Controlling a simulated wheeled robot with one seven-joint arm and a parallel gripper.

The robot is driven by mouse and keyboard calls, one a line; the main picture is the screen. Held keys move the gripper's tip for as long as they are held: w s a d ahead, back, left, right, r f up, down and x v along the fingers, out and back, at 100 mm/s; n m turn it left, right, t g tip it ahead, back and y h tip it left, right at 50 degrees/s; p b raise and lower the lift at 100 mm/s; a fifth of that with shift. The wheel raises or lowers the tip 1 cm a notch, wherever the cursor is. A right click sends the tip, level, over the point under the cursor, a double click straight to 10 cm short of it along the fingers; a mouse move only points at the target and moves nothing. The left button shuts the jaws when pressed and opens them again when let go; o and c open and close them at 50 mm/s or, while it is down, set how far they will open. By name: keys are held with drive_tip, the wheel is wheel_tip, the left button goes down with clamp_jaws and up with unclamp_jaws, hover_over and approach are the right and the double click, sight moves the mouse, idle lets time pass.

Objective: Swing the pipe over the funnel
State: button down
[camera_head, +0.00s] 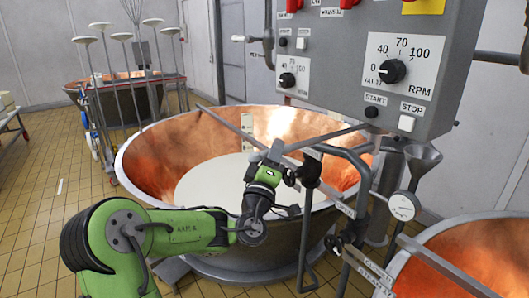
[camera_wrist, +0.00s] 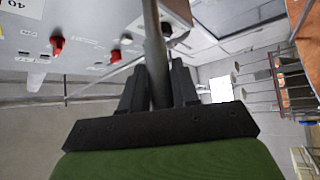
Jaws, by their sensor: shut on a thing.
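A grey metal pipe (camera_head: 306,232) hangs down in front of the big copper vat's right rim, with a short bend at its lower end. My gripper (camera_head: 297,176) comes from the left over the vat and is shut on the pipe's upper part. In the wrist view the pipe (camera_wrist: 154,45) runs between the two black fingers (camera_wrist: 158,88). The grey funnel (camera_head: 423,157) stands to the right of the pipe, beneath the control panel, with its mouth up. The pipe's lower end is apart from the funnel, to its left and lower in the picture.
The big copper vat (camera_head: 140,158) holds pale liquid. A second copper vat (camera_head: 470,255) is at lower right. The control panel (camera_head: 385,65) overhangs the pipe and funnel. A dark bent tube (camera_head: 352,155) and round gauge (camera_head: 401,207) stand between them. Tools on a rack (camera_head: 125,85) are at back left.

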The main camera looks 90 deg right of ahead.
idle(0.3)
drive_tip(key=c, duration=0.9)
unclamp_jaws()
drive_tip(key=shift+c, duration=0.2)
drive_tip(key=shift+r, duration=0.1)
